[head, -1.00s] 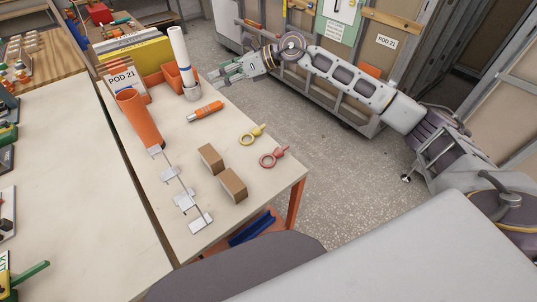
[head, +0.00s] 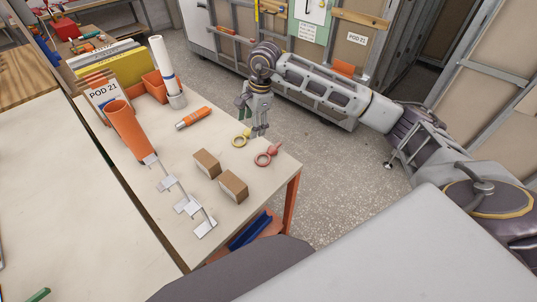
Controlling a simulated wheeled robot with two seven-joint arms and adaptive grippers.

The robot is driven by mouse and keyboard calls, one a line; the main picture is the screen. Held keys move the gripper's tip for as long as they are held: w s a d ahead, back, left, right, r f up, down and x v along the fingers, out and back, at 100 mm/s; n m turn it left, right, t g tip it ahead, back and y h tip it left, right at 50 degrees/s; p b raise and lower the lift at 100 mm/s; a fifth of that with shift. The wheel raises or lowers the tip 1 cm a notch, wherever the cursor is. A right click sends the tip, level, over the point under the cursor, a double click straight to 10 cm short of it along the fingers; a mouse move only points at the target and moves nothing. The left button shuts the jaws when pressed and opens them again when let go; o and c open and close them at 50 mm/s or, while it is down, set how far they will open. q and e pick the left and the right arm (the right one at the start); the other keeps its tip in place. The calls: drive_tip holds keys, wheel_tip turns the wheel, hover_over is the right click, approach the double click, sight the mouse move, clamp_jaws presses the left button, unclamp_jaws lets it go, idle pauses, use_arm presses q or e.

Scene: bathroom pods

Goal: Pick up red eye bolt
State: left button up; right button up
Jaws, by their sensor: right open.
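The red eye bolt (head: 267,155) lies on the light workbench (head: 258,173) near its right edge, its ring toward the left and its shank pointing up and right. A yellow eye bolt (head: 241,138) lies just behind it to the left. My right gripper (head: 256,129) is open and points down, above and behind the red eye bolt near the yellow one. It appears empty and apart from the red eye bolt. My left gripper is not in view.
Two brown blocks (head: 233,185) lie in front of the eye bolts. An orange marker-like tool (head: 193,118), an orange cylinder (head: 128,128), metal brackets (head: 187,206) and a white roll (head: 162,62) are further left. Open floor (head: 335,190) lies right of the bench.

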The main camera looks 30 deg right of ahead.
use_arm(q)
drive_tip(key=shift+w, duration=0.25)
use_arm(e)
drive_tip(key=s+d+n, duration=0.1)
drive_tip(key=s+d+n+g+h, duration=0.1)
drive_tip(key=s+d, duration=0.1)
drive_tip(key=shift+d+f+n+g+h, duration=0.3)
drive_tip(key=shift+d+n+h, duration=0.05)
drive_tip(key=shift+n+h, duration=0.05)
hover_over(266, 156)
wheel_tip(266, 156, down, 8)
drive_tip(key=shift+p, duration=0.4)
drive_tip(key=shift+d+f, duration=0.1)
drive_tip(key=shift+f, duration=0.15)
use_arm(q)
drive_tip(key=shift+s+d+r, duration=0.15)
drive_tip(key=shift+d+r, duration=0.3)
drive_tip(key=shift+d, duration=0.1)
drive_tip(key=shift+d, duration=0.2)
use_arm(e)
drive_tip(key=shift+f, duration=0.1)
